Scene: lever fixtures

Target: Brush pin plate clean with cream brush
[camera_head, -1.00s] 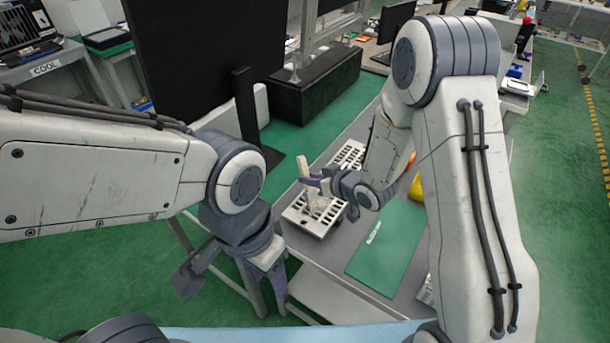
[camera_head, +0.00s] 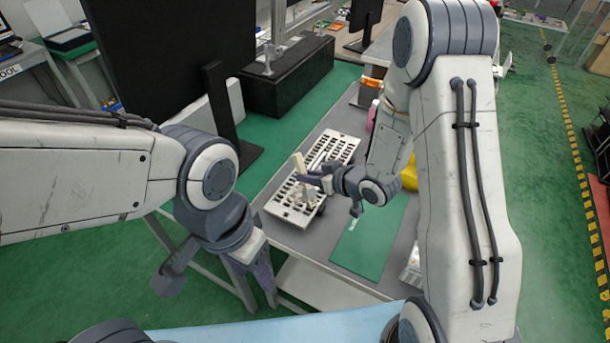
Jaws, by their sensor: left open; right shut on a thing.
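The pin plate (camera_head: 277,205) is a pale, slotted metal plate lying on the grey table. The cream brush (camera_head: 299,164) stands roughly upright over the middle of the plate. My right gripper (camera_head: 314,180) is shut on the brush and reaches in from the right. The lower end of the brush is partly hidden by the gripper, so I cannot tell whether it touches the plate. My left gripper (camera_head: 215,284) is open and empty, pointing down off the table's left side, apart from the plate.
A green mat (camera_head: 365,240) lies on the table right of the plate. A yellow thing (camera_head: 409,176) is partly hidden behind my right arm. A black monitor (camera_head: 170,60) and a black box (camera_head: 288,80) stand beyond the plate.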

